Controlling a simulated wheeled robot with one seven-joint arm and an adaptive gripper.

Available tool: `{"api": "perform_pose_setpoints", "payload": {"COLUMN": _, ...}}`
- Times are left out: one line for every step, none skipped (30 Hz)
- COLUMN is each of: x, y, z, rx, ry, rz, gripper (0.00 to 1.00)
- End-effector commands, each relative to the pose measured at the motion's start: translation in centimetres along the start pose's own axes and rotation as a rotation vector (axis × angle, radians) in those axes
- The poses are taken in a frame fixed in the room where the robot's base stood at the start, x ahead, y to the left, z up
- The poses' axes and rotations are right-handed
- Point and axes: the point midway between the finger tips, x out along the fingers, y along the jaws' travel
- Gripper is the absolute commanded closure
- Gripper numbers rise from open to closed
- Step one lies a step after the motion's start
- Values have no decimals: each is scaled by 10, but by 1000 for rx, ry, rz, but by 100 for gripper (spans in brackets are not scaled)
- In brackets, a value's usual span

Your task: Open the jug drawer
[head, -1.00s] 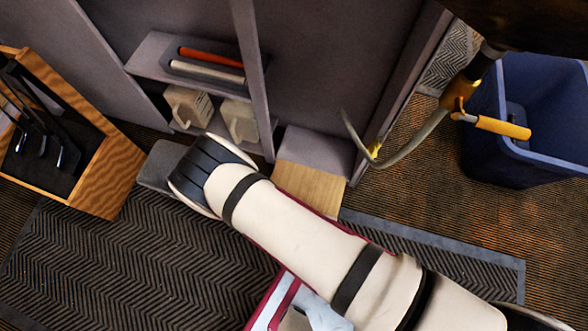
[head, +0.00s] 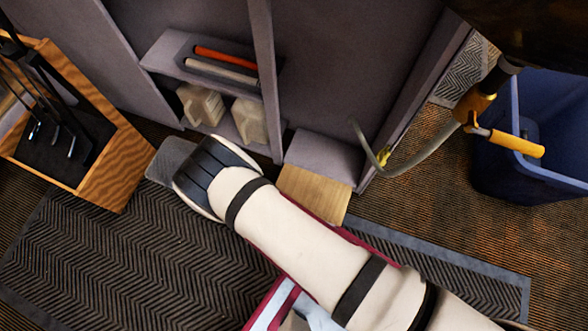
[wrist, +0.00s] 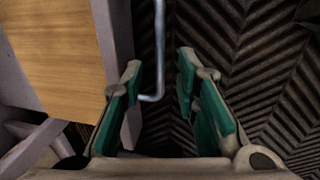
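Two pale jugs, one on the left (head: 202,105) and one on the right (head: 249,120), sit low in the left bay of the grey cabinet (head: 335,70) in the head view. The drawer front below them is hidden behind my arm there. In the wrist view, my gripper (wrist: 158,82) is open with its green pads apart. A bent metal handle (wrist: 158,50) runs into the gap between the fingers, nearer the left one. I cannot tell whether either pad touches it. A grey panel edge (wrist: 115,35) is left of the handle. My fingers are hidden in the head view.
A wooden board (head: 318,190) lies by the cabinet, right of my arm. A wooden rack with clubs (head: 105,165) stands left. A blue bin (head: 500,165) and a grey hose (head: 425,155) are right. A herringbone mat (head: 120,255) covers the floor.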

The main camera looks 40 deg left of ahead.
Motion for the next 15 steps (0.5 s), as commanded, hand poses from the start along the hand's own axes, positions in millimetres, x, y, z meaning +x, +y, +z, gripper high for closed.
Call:
{"api": "perform_pose_setpoints", "payload": {"x": -6, "y": 0, "z": -1, "rx": 0, "ry": 1, "rz": 0, "gripper": 72}}
{"api": "perform_pose_setpoints", "payload": {"x": -10, "y": 0, "z": -1, "rx": 0, "ry": 1, "rz": 0, "gripper": 72}}
{"api": "perform_pose_setpoints", "payload": {"x": -17, "y": 0, "z": -2, "rx": 0, "ry": 2, "rz": 0, "gripper": 72}}
{"api": "perform_pose_setpoints", "payload": {"x": -22, "y": 0, "z": -1, "rx": 0, "ry": 1, "rz": 0, "gripper": 72}}
{"api": "perform_pose_setpoints", "payload": {"x": -28, "y": 0, "z": -1, "rx": 0, "ry": 1, "rz": 0, "gripper": 72}}
{"api": "perform_pose_setpoints", "payload": {"x": -36, "y": 0, "z": -1, "rx": -1, "ry": 1, "rz": 0, "gripper": 72}}
{"api": "perform_pose_setpoints", "payload": {"x": -43, "y": 0, "z": -1, "rx": 0, "ry": 1, "rz": 0, "gripper": 72}}
{"api": "perform_pose_setpoints", "payload": {"x": -49, "y": 0, "z": -1, "rx": -1, "ry": 1, "rz": 0, "gripper": 72}}
{"api": "perform_pose_setpoints", "payload": {"x": -57, "y": 0, "z": -1, "rx": -1, "ry": 2, "rz": -1, "gripper": 72}}
{"api": "perform_pose_setpoints", "payload": {"x": -63, "y": 0, "z": -1, "rx": -1, "ry": 2, "rz": -1, "gripper": 72}}
{"api": "perform_pose_setpoints", "payload": {"x": -69, "y": 0, "z": -2, "rx": -1, "ry": 3, "rz": 0, "gripper": 72}}
{"api": "perform_pose_setpoints", "payload": {"x": -76, "y": 0, "z": -1, "rx": -1, "ry": 2, "rz": -1, "gripper": 72}}
{"api": "perform_pose_setpoints", "payload": {"x": -82, "y": 0, "z": -1, "rx": -1, "ry": 2, "rz": -1, "gripper": 72}}
{"api": "perform_pose_setpoints", "payload": {"x": -87, "y": -1, "z": 0, "rx": -1, "ry": 1, "rz": -1, "gripper": 72}}
{"api": "perform_pose_setpoints", "payload": {"x": -92, "y": -1, "z": -1, "rx": -1, "ry": 2, "rz": -1, "gripper": 72}}
